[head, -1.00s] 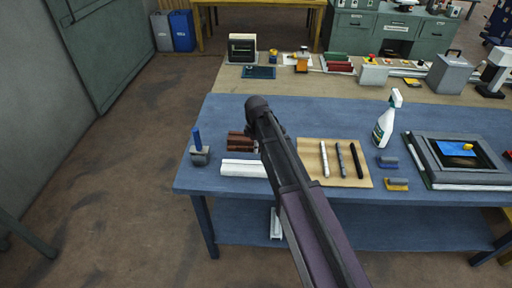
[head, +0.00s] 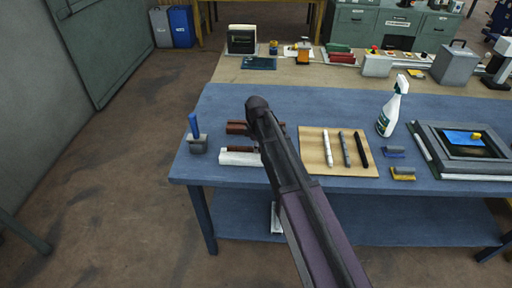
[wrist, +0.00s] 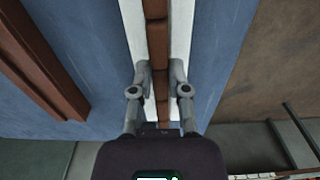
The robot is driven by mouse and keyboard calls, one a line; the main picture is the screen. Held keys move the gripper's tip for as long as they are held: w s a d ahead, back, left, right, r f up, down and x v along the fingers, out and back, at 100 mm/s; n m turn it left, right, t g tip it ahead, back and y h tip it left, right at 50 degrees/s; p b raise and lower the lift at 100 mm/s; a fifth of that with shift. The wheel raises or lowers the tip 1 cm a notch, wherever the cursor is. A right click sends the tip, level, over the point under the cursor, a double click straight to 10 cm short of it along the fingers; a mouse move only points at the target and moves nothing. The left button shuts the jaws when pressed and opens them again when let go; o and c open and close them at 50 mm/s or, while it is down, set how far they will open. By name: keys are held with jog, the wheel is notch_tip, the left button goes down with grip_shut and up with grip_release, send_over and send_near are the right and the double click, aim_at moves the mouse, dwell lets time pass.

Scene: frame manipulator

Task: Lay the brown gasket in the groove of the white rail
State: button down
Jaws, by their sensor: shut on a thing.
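The white rail (head: 238,159) lies near the front left of the blue table; its right part is hidden behind my arm. The brown gasket (head: 241,149) is a dark strip over the rail, lined up along it. In the wrist view, the gasket (wrist: 157,45) runs lengthwise between the rail's two white edges (wrist: 180,25). My gripper (wrist: 160,72) is shut on the gasket, one finger on each side. I cannot tell whether the gasket is seated in the groove or just above it. The gripper's fingers are hidden in the head view.
A brown rail (head: 237,127) lies parallel behind the white one. A tan board (head: 312,160) with white, grey and black strips is to the right. A blue-handled tool (head: 196,139) stands at the left. A spray bottle (head: 392,110) and framed panel (head: 471,172) are farther right.

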jog(key=shift+f+b, duration=0.6)
jog(key=shift+f, duration=0.25)
jog(key=c, duration=0.5)
grip_release()
jog(key=shift+c, duration=0.2)
jog(key=shift+r, duration=0.15)
